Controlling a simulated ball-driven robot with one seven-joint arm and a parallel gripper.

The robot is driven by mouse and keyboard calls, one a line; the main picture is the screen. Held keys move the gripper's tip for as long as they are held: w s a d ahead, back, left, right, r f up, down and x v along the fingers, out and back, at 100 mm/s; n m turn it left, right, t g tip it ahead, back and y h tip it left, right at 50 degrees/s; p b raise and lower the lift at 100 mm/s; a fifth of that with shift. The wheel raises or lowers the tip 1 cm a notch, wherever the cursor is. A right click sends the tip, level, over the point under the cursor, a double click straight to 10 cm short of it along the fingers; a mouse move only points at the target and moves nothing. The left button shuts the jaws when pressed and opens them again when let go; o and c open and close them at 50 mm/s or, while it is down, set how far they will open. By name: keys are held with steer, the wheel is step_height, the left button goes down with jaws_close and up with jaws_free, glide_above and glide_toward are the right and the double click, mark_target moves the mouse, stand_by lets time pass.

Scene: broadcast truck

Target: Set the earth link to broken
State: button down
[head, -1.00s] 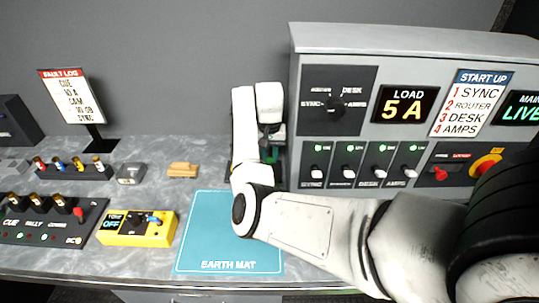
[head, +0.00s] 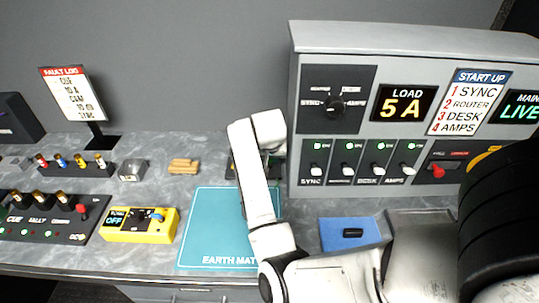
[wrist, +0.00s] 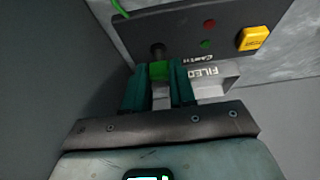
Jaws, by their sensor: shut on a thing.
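In the wrist view, the dark earth panel (wrist: 205,32) shows its lettering upside down. A green link piece (wrist: 160,69) sits at its near edge, beside a dark round post. My gripper (wrist: 160,88) has its teal fingers closed on the green piece. The fingers hide most of it, and I cannot tell whether it still touches its contacts. In the head view, my gripper (head: 273,165) is at the back of the bench, left of the grey console, and my arm hides most of the panel. A teal earth mat (head: 215,225) lies in front.
The panel carries a red lamp (wrist: 209,22), a green lamp and a yellow button (wrist: 253,38). The grey console (head: 400,55) stands close on the right. A blue pad (head: 335,228) lies in front of it. A yellow tester (head: 125,234) and a wooden block (head: 184,166) are left.

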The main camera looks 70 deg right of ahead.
steer(key=shift+s+a+f+t+h+b, duration=0.2)
steer(key=shift+a+t+h+b, duration=0.3)
steer(key=shift+h+b, duration=0.5)
steer(key=c, duration=0.9)
jaws_free()
steer(key=shift+a+r, duration=0.1)
steer(key=v, duration=1)
steer(key=shift+a+r, duration=0.15)
steer(key=shift+a, duration=0.15)
steer(key=shift+s+a, duration=0.1)
